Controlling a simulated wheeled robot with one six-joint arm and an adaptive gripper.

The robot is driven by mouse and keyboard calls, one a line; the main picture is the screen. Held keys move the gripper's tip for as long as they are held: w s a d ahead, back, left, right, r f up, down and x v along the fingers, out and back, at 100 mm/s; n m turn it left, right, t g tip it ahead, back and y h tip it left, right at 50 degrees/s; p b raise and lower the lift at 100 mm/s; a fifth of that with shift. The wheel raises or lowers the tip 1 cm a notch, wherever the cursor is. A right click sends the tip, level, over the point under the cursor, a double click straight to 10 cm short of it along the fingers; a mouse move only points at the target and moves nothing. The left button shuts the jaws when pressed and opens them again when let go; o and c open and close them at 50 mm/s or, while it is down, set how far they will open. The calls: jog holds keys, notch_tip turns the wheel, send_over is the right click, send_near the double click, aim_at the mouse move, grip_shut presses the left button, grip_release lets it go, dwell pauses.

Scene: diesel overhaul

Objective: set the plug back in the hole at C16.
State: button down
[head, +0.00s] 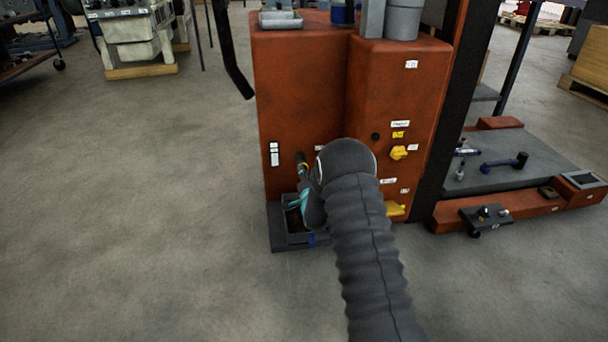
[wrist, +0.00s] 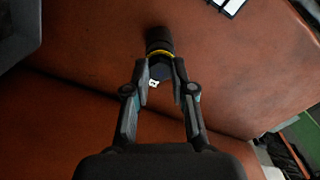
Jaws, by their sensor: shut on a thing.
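My gripper (wrist: 160,68) is shut on the plug (wrist: 159,43), a dark round piece with a yellow ring, held between the two fingertips in the wrist view. The plug's far end is at or very near the orange housing's face; I cannot tell whether it is in a hole. In the head view my gripper (head: 302,184), with teal on it, is low at the housing's front (head: 300,90), partly hidden by my arm. The dark plug end (head: 300,158) shows above it. I cannot read a C16 label; a small white label (wrist: 153,84) shows between the fingers.
A dark open tray (head: 292,241) sits on the floor below my gripper. A yellow knob (head: 398,153) and a dark round spot (head: 375,137) are right of my arm. The floor at left is clear.

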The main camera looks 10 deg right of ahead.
jog(key=c, duration=1.4)
grip_release()
jog(key=shift+m, duration=0.4)
jog(key=o, duration=0.5)
